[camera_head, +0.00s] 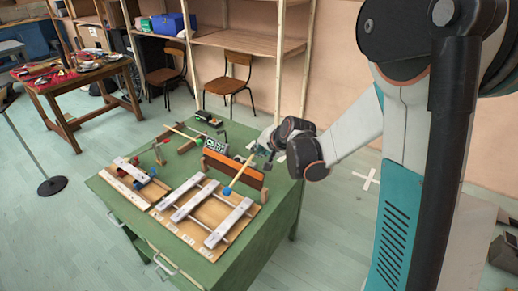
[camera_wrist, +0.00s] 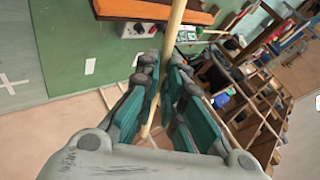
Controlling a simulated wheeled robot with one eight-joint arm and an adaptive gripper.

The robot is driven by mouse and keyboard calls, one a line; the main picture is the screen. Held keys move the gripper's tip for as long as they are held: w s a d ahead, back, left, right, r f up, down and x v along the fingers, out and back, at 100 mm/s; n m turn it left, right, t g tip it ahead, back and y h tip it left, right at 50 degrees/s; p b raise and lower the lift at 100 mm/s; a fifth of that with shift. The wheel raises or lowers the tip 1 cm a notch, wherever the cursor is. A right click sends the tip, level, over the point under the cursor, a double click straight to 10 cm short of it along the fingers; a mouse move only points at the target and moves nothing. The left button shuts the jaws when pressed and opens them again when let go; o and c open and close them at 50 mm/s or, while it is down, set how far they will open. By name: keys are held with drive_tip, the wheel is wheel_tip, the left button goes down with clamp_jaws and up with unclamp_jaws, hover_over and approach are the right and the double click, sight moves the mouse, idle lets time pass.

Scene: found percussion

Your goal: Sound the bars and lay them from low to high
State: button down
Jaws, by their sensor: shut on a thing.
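My gripper (camera_head: 264,148) is over the right side of the green table, shut on a pale wooden stick (camera_head: 241,175). The stick slants down toward the front left; whether its lower end touches anything I cannot tell. In the wrist view the stick (camera_wrist: 174,28) runs between the fingers of my gripper (camera_wrist: 165,72). Several pale grey bars lie on the table: one (camera_head: 131,170) on the left board, and a left bar (camera_head: 181,194), a middle bar (camera_head: 196,201) and a right bar (camera_head: 229,222) on the larger board with rails.
An orange-brown board (camera_head: 234,170) stands behind the bars; it shows in the wrist view (camera_wrist: 150,9). Small gadgets (camera_head: 208,117) and another stick (camera_head: 182,132) are at the back of the green table (camera_head: 252,262). A cluttered wooden table (camera_head: 75,75) and chairs (camera_head: 234,80) stand beyond.

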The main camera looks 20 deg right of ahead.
wheel_tip(320, 180, down, 5)
drive_tip(key=b, duration=0.4)
idle(0.4)
drive_tip(key=shift+n+t+h, duration=0.5)
drive_tip(key=shift+h, duration=0.1)
drive_tip(key=f+b, duration=0.2)
drive_tip(key=a+f+b, duration=0.1)
drive_tip(key=f+b, duration=0.1)
drive_tip(key=s+f+b, duration=0.1)
drive_tip(key=f+b, duration=0.1)
drive_tip(key=shift+a+b, duration=0.35)
drive_tip(key=shift+a, duration=0.05)
wheel_tip(320, 180, up, 7)
drive_tip(key=p, duration=0.5)
drive_tip(key=shift+f, duration=0.2)
